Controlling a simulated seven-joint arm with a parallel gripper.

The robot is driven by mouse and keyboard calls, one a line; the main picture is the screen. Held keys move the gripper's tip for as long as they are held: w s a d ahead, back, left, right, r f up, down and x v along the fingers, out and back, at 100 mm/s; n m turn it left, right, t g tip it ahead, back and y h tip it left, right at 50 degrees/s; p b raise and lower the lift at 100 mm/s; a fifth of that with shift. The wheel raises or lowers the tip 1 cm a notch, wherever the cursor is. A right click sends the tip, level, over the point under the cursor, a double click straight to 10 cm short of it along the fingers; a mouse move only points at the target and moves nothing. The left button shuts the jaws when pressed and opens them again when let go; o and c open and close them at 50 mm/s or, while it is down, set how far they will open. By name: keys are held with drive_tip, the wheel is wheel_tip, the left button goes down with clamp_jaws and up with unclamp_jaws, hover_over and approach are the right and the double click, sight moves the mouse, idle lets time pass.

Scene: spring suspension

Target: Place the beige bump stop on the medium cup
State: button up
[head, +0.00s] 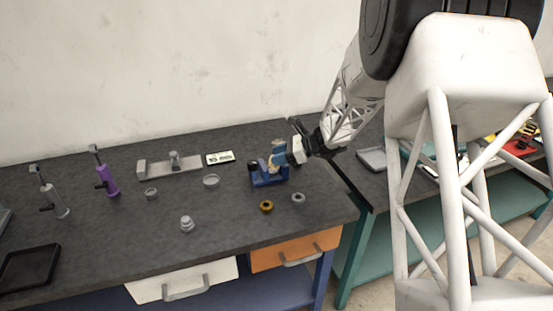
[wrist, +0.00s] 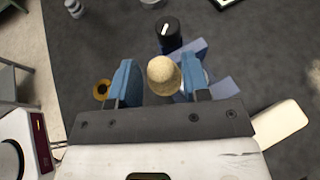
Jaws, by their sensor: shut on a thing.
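The beige bump stop (wrist: 163,72), a rounded pale piece, is between the blue fingers of my gripper (wrist: 158,82) in the wrist view. My gripper is shut on it. In the head view my gripper (head: 277,157) is above the blue fixture (head: 268,180) at the right part of the dark bench; the bump stop is small and partly hidden there. Two grey cup-like rings stand left of the fixture, a wider one (head: 211,181) and a smaller one (head: 151,194). I cannot tell which cup is the medium one.
An orange-brown ring (head: 266,206) and a grey ring (head: 298,198) lie in front of the fixture. A grey stepped piece (head: 187,224), a purple tool (head: 106,178), a grey clamp rail (head: 170,166) and a black tray (head: 30,267) are further left. The front middle is mostly clear.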

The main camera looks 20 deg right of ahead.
drive_tip(key=shift+w+d+f, duration=0.1)
drive_tip(key=shift+w+d, duration=0.05)
drive_tip(key=shift+w, duration=0.85)
drive_tip(key=shift+w+d+f, duration=0.1)
drive_tip(key=shift+w, duration=0.85)
drive_tip(key=shift+f, duration=1.75)
drive_tip(key=shift+s+f, duration=0.1)
drive_tip(key=shift+f, duration=0.3)
